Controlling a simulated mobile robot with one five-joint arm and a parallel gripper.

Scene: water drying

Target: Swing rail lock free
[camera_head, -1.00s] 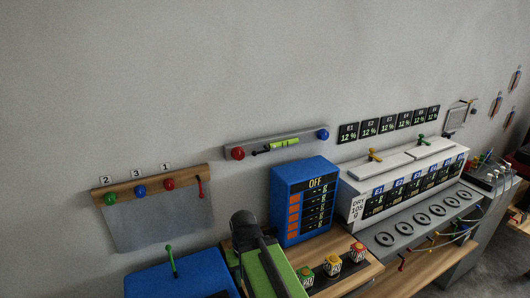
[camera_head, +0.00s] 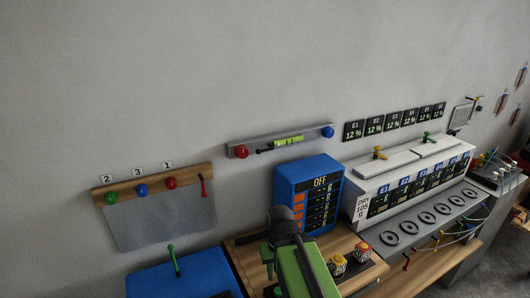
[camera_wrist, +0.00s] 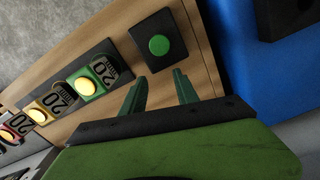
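A wooden rail (camera_head: 190,175) is on the wall at the left in the head view. It carries a green knob (camera_head: 111,198), a blue knob (camera_head: 141,190) and a red knob (camera_head: 171,183). A thin red lever (camera_head: 203,187) hangs down at its right end and looks like the rail lock. A grey sheet (camera_head: 160,224) hangs below the rail. My gripper (camera_wrist: 160,80) shows two green fingers apart with nothing between them, over a wooden board (camera_wrist: 205,75). My gripper is well to the lower right of the lever, and its fingertips are not visible in the head view.
A black pad with a green button (camera_wrist: 159,45) lies just beyond the fingers. Jars with yellow tops (camera_wrist: 84,86) stand left of it. A blue OFF display box (camera_head: 282,190) and a blue box with a green lever (camera_head: 174,261) are near my arm. The wall above is clear.

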